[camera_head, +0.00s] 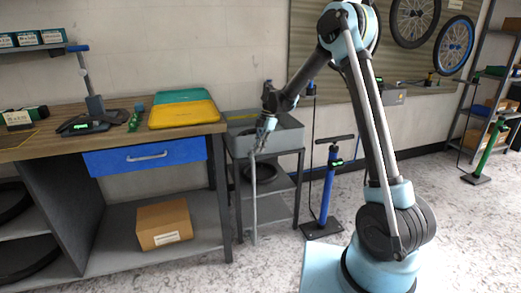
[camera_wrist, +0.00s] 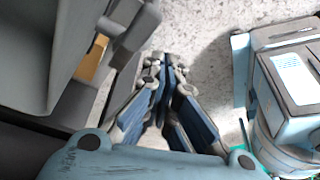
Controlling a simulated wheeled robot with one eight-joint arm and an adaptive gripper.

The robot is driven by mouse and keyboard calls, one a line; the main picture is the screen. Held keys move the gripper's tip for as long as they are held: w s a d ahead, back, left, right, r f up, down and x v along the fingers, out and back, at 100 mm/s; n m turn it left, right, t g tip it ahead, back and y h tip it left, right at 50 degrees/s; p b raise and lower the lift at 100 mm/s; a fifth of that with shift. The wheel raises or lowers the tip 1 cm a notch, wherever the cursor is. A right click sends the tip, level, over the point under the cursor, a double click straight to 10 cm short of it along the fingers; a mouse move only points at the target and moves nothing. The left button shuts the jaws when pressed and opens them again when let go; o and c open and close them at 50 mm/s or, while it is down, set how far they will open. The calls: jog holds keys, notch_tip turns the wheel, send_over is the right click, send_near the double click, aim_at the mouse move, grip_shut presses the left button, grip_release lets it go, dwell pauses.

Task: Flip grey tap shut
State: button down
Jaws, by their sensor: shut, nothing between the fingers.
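A grey basin (camera_head: 287,136) stands on a dark frame, right of the workbench. A grey pipe (camera_head: 252,205) hangs down at its front. I cannot make out the tap clearly in the head view, where my gripper covers the pipe's top. In the wrist view, a grey blocky fitting (camera_wrist: 135,38) beside the large grey surface at upper left may be the tap. My gripper (camera_head: 258,150) points down at the basin's front. Its fingers (camera_wrist: 165,62) are together and empty, just right of and below that fitting; I cannot tell whether they touch it.
The workbench (camera_head: 60,150) with a blue drawer (camera_head: 145,156) stands at left. A cardboard box (camera_head: 164,223) is on its lower shelf. A blue floor pump (camera_head: 328,190) stands right of the basin. Speckled floor is open in front.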

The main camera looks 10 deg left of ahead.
jog(key=shift+d, duration=0.1)
notch_tip(320, 180, up, 9)
jog(key=shift+s+r, duration=0.2)
jog(key=shift+s, duration=0.05)
dwell(0.7)
jog(key=shift+d, duration=0.15)
jog(key=s+d+r+m+t, duration=0.1)
jog(key=s+d+r+m, duration=0.3)
jog(key=d, duration=0.5)
jog(key=s+d+r+m+t, duration=0.1)
jog(key=s+d+m, duration=0.4)
jog(key=d, duration=0.5)
jog(key=s+d+r+m+t, duration=0.1)
jog(key=s+d+r+m, duration=0.3)
jog(key=d, duration=0.5)
jog(key=s+d+f+m+t+h, duration=0.1)
jog(key=s+d+f+m, duration=0.5)
jog(key=s+d+m, duration=0.2)
jog(key=s+d+f+m+t+h, duration=0.1)
jog(key=s+d+f+m, duration=0.6)
jog(key=s, duration=0.6)
jog(key=shift+s+d+f+m, duration=0.15)
jog(key=shift+d+f+m, duration=0.2)
jog(key=shift+d, duration=0.75)
